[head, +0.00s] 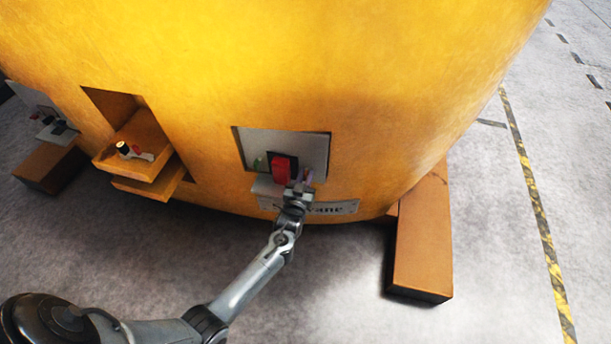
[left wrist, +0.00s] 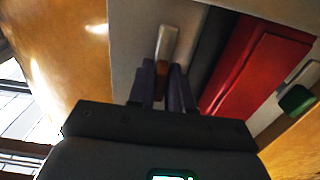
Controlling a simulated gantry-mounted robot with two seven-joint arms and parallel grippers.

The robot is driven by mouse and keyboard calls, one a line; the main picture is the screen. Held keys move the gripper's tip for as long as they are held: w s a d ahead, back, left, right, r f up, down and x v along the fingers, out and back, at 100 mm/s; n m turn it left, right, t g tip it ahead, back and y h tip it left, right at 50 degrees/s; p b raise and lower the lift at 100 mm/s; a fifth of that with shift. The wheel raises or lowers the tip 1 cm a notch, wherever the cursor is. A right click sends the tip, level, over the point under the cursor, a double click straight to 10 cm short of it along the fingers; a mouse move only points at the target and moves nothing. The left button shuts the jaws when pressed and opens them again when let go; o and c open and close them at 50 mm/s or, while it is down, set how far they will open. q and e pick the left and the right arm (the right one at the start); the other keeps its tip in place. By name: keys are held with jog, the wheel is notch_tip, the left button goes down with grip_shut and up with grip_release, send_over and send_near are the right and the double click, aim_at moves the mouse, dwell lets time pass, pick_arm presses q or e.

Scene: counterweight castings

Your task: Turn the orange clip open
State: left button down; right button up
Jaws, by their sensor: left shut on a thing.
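The orange clip (left wrist: 167,45) shows in the left wrist view as a narrow upright bar, pale on its front and orange-brown along its side. It stands on a light grey panel (left wrist: 130,40) beside a dark strip and a red block (left wrist: 250,65). My left gripper (left wrist: 166,75) is shut on the clip's near end, one dark finger on each side. In the head view my left gripper (head: 300,184) reaches the recess in the yellow casting (head: 380,90), just right of the red block (head: 281,168). The clip is mostly hidden there. My right gripper is not in view.
A green knob (left wrist: 296,99) sits beyond the red block. Below the recess is a nameplate (head: 335,208). An orange drawer-like tray (head: 118,162) juts out at left. A brown block (head: 423,240) stands on the floor at right. The grey floor in front is clear.

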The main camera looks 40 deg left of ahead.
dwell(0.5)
pick_arm(q)
jog(key=c, duration=1.2)
grip_release()
jog(key=shift+o, duration=0.2)
jog(key=shift+s+d+r+p, duration=0.1)
jog(key=shift+s+d+p, duration=0.2)
jog(key=shift+s, duration=0.2)
jog(key=p+v, duration=0.3)
jog(key=v, duration=0.6)
jog(key=shift+s, duration=0.3)
